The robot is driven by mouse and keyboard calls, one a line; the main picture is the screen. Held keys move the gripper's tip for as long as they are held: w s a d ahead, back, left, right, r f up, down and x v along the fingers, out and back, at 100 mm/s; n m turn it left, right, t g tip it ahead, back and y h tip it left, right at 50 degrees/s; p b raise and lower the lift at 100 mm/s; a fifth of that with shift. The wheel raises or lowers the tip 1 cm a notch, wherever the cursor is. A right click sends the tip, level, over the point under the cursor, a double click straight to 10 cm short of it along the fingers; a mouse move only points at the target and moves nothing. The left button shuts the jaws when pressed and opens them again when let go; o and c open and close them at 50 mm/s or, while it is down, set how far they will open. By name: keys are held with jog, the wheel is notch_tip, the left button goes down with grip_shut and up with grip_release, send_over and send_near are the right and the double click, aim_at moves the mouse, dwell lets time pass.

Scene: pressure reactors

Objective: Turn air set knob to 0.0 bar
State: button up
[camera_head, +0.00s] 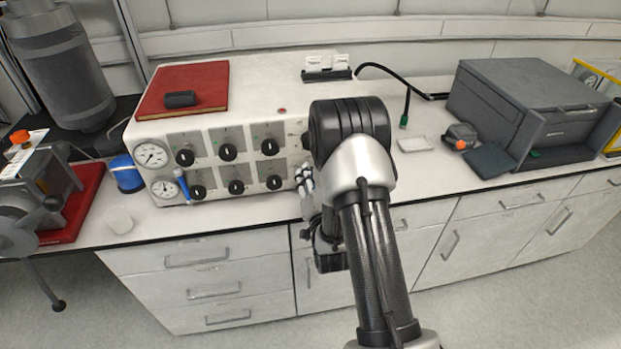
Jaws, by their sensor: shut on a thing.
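The white control box (240,118) stands on the bench with its knob panel facing me. The panel has two pressure gauges (151,154) at the left and two rows of black knobs (228,152). My gripper (304,179) is at the lower right end of the panel, shut on a knob there, at the place of the air set knob. My wrist and the fingers hide that knob almost fully, so its pointer and scale cannot be read. The panel labels are too small to read. The upper right knob (306,141) is partly covered by my wrist.
A red book (190,80) with a black cylinder lies on the box. A blue-handled tool (181,184) leans against the panel's left part. A reactor with a red base (80,205) stands left, a grey printer-like device (530,105) right.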

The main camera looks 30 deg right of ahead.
jog(key=n, duration=0.4)
jog(key=shift+n, duration=0.3)
jog(key=n, duration=0.4)
jog(key=shift+n, duration=0.3)
jog(key=n, duration=0.4)
jog(key=shift+n, duration=0.3)
jog(key=n, duration=1.3)
jog(key=shift+r+n, duration=0.1)
jog(key=shift+n, duration=0.2)
jog(key=n, duration=0.4)
jog(key=shift+n, duration=2)
